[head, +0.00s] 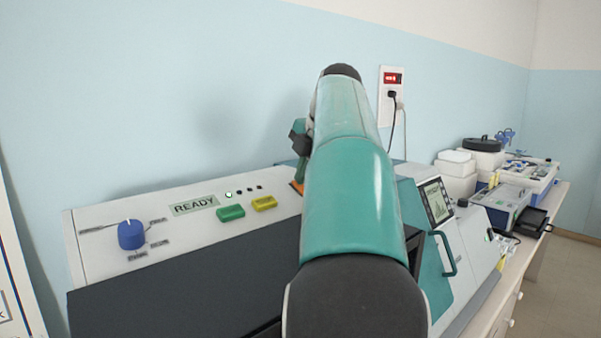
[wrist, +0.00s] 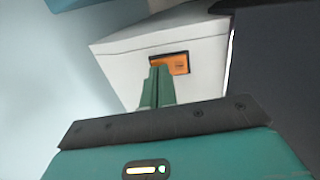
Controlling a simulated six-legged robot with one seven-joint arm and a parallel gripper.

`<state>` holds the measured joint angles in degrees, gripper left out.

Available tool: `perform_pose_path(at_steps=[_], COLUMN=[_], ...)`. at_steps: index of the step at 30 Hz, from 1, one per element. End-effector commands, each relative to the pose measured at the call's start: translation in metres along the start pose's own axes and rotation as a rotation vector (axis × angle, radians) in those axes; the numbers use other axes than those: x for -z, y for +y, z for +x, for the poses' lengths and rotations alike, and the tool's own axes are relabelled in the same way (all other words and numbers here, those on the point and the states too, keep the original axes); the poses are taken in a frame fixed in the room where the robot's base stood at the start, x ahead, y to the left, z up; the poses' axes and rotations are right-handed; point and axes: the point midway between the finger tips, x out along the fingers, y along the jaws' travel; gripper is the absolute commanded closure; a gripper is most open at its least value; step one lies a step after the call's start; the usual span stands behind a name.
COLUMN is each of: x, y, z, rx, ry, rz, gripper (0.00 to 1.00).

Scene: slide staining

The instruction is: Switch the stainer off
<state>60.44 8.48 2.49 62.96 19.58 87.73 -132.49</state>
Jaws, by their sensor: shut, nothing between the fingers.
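The stainer (head: 95,225) has a white sloped panel with a lit READY display (head: 194,205), a blue knob (head: 131,235), a green button (head: 231,212) and a yellow button (head: 264,202). A small light beside the display glows green. In the wrist view an orange switch (wrist: 180,62) in a dark frame sits on a white face of the housing (wrist: 120,62). My gripper (wrist: 160,70) is shut and empty, its green fingertips overlapping the switch's left part. I cannot tell whether they touch it. In the head view my arm hides most of the gripper.
A dark lid (head: 180,275) covers the stainer's front. A wall socket (head: 393,78) with a red switch and plugged cable is behind my arm. A teal and white machine with a screen (head: 437,200) stands right, with white containers (head: 456,170) and other equipment beyond it.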

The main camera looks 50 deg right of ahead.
Motion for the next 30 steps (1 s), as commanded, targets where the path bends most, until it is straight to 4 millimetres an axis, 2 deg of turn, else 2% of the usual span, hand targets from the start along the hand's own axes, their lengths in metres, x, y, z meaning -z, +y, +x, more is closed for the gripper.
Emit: perform_pose_path(at_steps=[15,30], x=[0.002,0.002], y=[0.002,-0.014], z=[0.007,0.003], rx=[0.002,0.005], ry=[0.004,0.005], rz=[-0.001,0.001], gripper=[1.00,1.00])
